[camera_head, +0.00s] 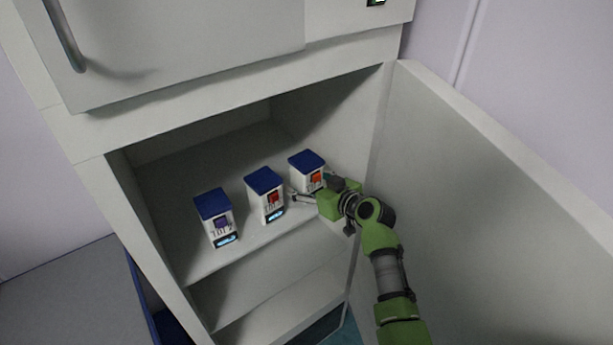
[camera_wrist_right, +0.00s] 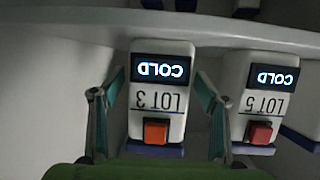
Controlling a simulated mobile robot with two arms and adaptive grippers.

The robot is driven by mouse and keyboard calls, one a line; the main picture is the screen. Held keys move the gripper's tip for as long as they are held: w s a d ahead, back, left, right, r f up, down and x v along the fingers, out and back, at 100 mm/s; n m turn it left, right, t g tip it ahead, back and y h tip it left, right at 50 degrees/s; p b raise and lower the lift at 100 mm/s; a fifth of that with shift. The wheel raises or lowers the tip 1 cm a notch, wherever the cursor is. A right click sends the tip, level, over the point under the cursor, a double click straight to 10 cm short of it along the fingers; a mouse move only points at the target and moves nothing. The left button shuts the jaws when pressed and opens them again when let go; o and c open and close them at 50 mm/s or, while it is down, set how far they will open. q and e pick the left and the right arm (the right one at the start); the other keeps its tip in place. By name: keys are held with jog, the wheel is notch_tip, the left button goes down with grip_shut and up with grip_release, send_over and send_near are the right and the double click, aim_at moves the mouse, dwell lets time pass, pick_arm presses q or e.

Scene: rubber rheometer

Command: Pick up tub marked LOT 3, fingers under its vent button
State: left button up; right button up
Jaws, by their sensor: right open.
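The tub marked LOT 3 (camera_wrist_right: 158,103) is white with a blue lid, an orange-red vent button (camera_wrist_right: 155,131) near the lid and a lit COLD display. It appears upside down in the right wrist view. In the head view it is the rightmost tub (camera_head: 305,161) on the shelf, its lower front partly hidden by my gripper. My right gripper (camera_wrist_right: 158,84) is open, with one finger on each side of this tub. The fingertips are level with the label and display, below the button. Contact cannot be told. My left gripper is not in view.
The LOT 5 tub (camera_wrist_right: 260,103), with a red button, stands close beside LOT 3; one finger is between them. The cabinet door (camera_head: 480,190) stands open at right. The shelf (camera_head: 190,260) has free room behind the tubs.

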jog(key=shift+c, duration=0.4)
jog(key=c, duration=1.4)
jog(key=shift+r, duration=0.1)
jog(key=shift+r, duration=0.1)
